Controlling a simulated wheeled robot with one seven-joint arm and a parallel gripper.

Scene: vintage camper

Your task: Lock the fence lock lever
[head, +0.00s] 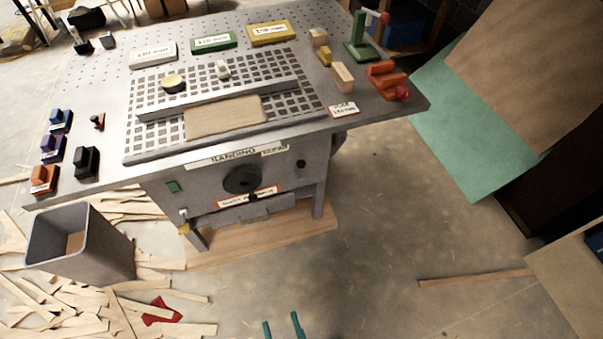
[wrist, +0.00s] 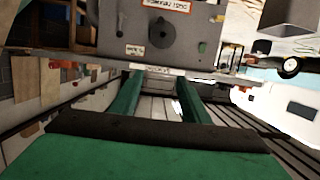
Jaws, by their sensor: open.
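A grey sanding table stands in the head view, with a perforated top (head: 107,75) and a dark square-holed grid (head: 280,112). A long grey fence bar (head: 218,98) lies across the grid. In the wrist view my gripper (wrist: 158,88) is open and empty, facing the upside-down front panel (wrist: 118,30).
A wooden board (head: 225,116) lies against the fence. Labelled blocks (head: 212,40), red clamps (head: 388,82) and small coloured switches (head: 53,148) line the tabletop. A grey bin (head: 85,243) and scattered wood strips (head: 60,305) are at lower left. The floor (head: 370,240) at right is mostly clear.

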